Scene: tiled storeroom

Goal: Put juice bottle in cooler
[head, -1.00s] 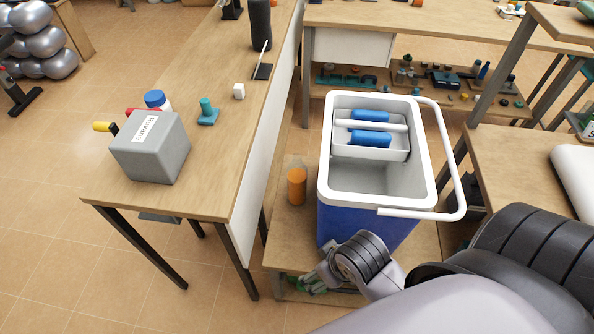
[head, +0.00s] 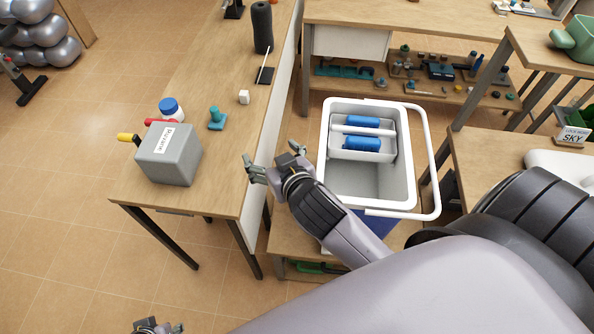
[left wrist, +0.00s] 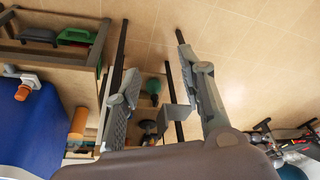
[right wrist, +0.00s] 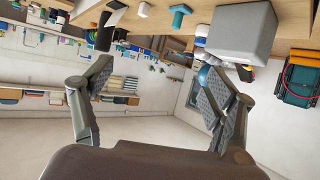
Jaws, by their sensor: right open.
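The cooler (head: 412,170) stands open on a low wooden platform, with a blue outside, white rim and handle swung to the right. A white inner tray in it holds two blue cylinders. The orange juice bottle is hidden in the head view behind my right gripper (head: 270,162); an orange cylinder in the left wrist view (left wrist: 78,122), beside the blue cooler wall (left wrist: 38,135), looks like it. My right gripper is open and empty, left of the cooler; its fingers also show apart in the right wrist view (right wrist: 150,95). My left gripper (head: 158,327) is low at the bottom edge, open and empty.
The long table (head: 225,150) at left bears a grey box (head: 168,155), a blue-capped white bottle (head: 171,110), a teal part (head: 216,118) and a white cube (head: 244,97). Its edge is close to my right gripper. Another table (head: 490,150) stands right of the cooler.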

